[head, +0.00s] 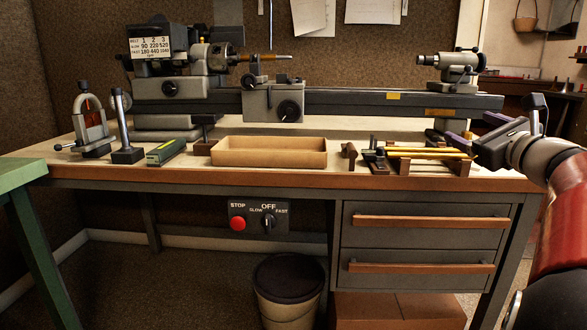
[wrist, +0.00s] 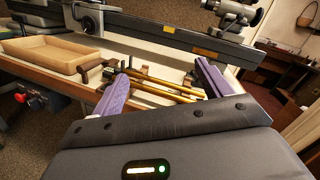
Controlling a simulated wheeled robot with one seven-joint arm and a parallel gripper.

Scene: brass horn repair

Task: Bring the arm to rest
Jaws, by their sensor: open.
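My gripper (wrist: 161,86) is open, its two purple fingers spread apart with nothing between them in the wrist view. Brass rods (head: 428,153) lie across a wooden rack (head: 440,167) on the bench, just left of my gripper. The rods also show in the wrist view (wrist: 165,88), beyond and between the fingers. I cannot tell the exact gap between fingers and rods.
A lathe (head: 340,102) runs along the back of the bench. A tan tray (head: 270,158) stands at the front middle, with a small dark-handled tool (head: 349,153) beside it. A bin (head: 288,290) stands below.

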